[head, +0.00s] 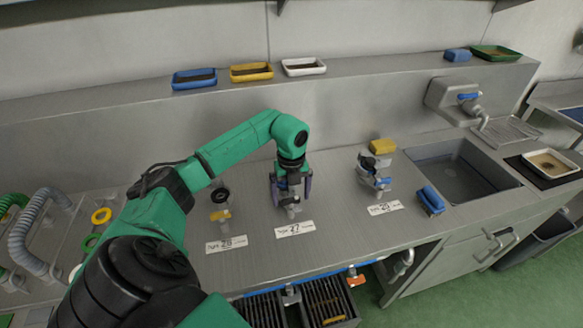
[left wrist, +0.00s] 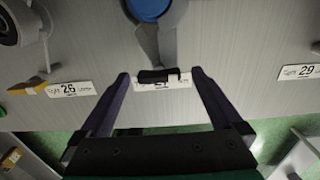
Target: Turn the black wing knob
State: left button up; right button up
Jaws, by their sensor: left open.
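The black wing knob (left wrist: 158,75) shows in the left wrist view as a short dark bar, just above the label 27 (left wrist: 164,83). It sits at the end of a grey fitting (left wrist: 157,45) with a blue round part (left wrist: 148,8) above it. My left gripper (left wrist: 160,80) is open, one finger on each side of the knob, with gaps visible on both sides. In the head view my left gripper (head: 291,190) points down over the fitting behind label 27 (head: 294,229) and hides most of it; I cannot make out the knob there. My right gripper is not in view.
Fitting 26 (head: 220,213) with a yellow handle stands to the left and fitting 29 (head: 374,172) to the right. A blue brush-like object (head: 431,201) lies beside the sink (head: 460,172). Trays stand on the back ledge (head: 350,75). Crates (head: 325,298) hang below the counter's front edge.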

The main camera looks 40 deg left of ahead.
pick_arm(q)
jog(key=shift+s+f, duration=0.15)
jog(key=shift+f, duration=0.15)
jog(key=shift+c, duration=0.9)
jog(key=c, duration=1.2)
